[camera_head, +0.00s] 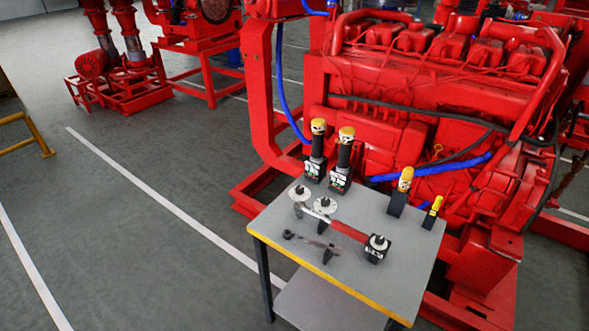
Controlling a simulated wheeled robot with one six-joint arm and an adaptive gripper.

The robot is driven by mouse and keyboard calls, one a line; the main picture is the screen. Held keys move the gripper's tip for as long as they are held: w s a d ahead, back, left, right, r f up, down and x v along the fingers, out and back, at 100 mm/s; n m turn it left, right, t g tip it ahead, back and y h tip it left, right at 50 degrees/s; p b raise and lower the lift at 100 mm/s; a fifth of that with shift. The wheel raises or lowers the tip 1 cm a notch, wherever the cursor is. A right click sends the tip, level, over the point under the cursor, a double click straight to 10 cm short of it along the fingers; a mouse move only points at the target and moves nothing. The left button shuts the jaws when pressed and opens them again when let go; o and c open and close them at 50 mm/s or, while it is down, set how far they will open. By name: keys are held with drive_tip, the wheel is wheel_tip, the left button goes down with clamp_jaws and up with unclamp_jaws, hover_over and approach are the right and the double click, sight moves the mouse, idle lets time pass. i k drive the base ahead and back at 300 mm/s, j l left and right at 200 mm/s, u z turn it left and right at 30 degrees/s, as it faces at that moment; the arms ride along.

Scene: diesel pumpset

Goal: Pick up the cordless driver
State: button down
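A small grey-topped table (290,245) with a yellow front edge stands in front of the red engine. Two upright dark tools with yellow-orange tops, a left one (317,150) and a right one (344,160), stand side by side at its back left corner. A shorter yellow-topped piece (402,190) stands in a black holder at the back right, and a small yellow item (433,212) stands to its right. I cannot tell which of these is the cordless driver. My gripper is not in view.
A long red-handled tool (345,229) lies across the table, with a dark tool (312,243) in front of it. Round pale discs (299,193) and a black block (377,249) are nearby. The red engine (430,90) stands close behind. Grey floor (130,230) to the left is clear.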

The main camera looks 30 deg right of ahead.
sight(347, 135)
drive_tip(key=z, duration=0.75)
drive_tip(key=l+u, duration=0.1)
drive_tip(key=u, duration=2.5)
drive_tip(key=k+j+u, duration=0.2)
drive_tip(key=k, duration=0.15)
drive_tip(key=k+j+u, duration=0.2)
drive_tip(key=k+z, duration=0.2)
drive_tip(key=z, duration=2.4)
drive_tip(key=i+j+z, duration=0.1)
drive_tip(key=i, duration=0.2)
